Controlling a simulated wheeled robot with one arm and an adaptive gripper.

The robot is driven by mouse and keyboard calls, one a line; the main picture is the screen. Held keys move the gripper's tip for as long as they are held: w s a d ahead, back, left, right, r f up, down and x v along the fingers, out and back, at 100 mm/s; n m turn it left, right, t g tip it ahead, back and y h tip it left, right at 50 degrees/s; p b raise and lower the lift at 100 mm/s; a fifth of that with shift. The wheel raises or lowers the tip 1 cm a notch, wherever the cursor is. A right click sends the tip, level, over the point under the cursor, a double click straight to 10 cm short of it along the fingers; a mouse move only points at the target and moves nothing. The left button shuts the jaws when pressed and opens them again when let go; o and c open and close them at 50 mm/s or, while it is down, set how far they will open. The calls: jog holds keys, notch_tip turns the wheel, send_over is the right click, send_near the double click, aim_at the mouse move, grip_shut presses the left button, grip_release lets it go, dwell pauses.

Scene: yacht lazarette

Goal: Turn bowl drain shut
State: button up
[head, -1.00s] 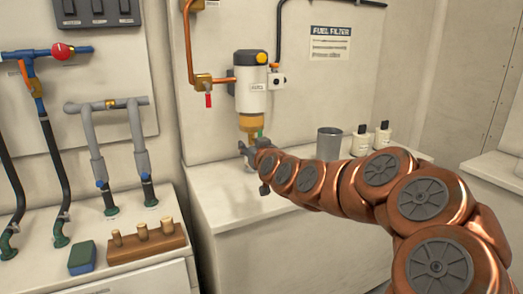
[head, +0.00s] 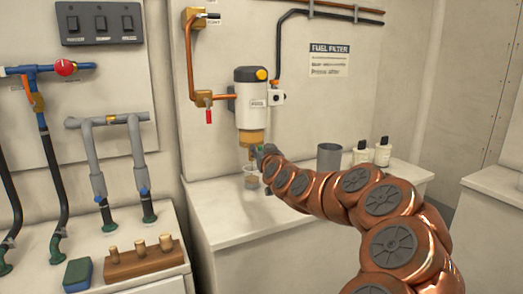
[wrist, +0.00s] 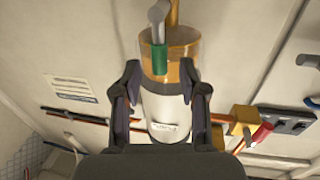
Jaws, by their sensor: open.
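The fuel filter has a white body (head: 250,102) with an amber bowl (head: 252,137) at its lower end, fixed to the wall panel. In the wrist view the amber bowl (wrist: 183,55) appears at the top. A grey lever with a green grip (wrist: 159,58) lies in front of the bowl, beside a tan stem (wrist: 174,14). My gripper (wrist: 160,72) is open, one finger on each side of the bowl and green grip, with no clear contact. In the head view my gripper (head: 261,156) is just below and right of the bowl and hides the lever.
A clear cup (head: 250,178) stands on the white counter (head: 215,212) below the bowl. A grey canister (head: 328,158) and two white bottles (head: 372,152) stand to the right. A red-handled valve (head: 209,115) is left of the filter.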

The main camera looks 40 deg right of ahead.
jog(key=shift+w+d, duration=0.1)
jog(key=shift+w, duration=0.05)
jog(key=shift+c, duration=0.4)
grip_shut()
